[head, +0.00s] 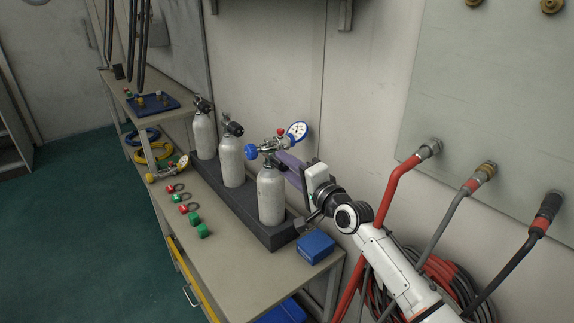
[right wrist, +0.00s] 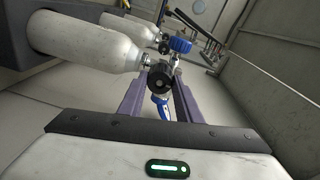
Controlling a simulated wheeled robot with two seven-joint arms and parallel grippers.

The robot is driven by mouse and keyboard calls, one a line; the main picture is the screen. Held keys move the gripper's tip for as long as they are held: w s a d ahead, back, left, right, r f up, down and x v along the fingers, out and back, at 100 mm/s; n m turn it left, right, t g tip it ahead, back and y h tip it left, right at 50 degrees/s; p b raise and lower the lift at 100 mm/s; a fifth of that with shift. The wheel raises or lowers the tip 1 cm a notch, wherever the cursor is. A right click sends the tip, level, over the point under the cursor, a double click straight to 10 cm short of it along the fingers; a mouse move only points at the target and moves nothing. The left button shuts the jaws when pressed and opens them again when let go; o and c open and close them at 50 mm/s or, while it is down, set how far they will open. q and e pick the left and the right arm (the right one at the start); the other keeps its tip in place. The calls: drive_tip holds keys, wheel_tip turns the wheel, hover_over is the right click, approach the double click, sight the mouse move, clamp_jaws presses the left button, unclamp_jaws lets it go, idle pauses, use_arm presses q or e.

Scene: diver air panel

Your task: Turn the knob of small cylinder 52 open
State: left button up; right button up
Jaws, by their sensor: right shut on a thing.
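Three pale grey small cylinders stand in a row in a dark rack (head: 270,236) on the bench. The nearest small cylinder (head: 271,198) has a regulator on its valve, with a blue handwheel (head: 252,151) and a white-faced gauge (head: 297,131). No number is readable on it. My right gripper (head: 281,160) reaches its valve from the right. In the right wrist view, the purple fingers (right wrist: 160,84) are shut on the black round knob (right wrist: 160,74) of this cylinder (right wrist: 85,42). The left gripper is not in view.
The middle cylinder (head: 232,162) and far cylinder (head: 204,136) stand beyond, with black valves. A blue box (head: 316,247) lies right of the rack. A loose gauge fitting (head: 167,170), rings and green and red pieces lie at left. Hoses (head: 385,203) hang from the wall panel at right.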

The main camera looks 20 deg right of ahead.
drive_tip(key=n, duration=1.3)
drive_tip(key=n+p, duration=0.1)
drive_tip(key=n, duration=1.3)
drive_tip(key=shift+a+f+t, duration=0.15)
drive_tip(key=shift+t, duration=0.25)
drive_tip(key=n, duration=0.5)
drive_tip(key=shift+n+b, duration=0.3)
drive_tip(key=shift+n, duration=1.8)
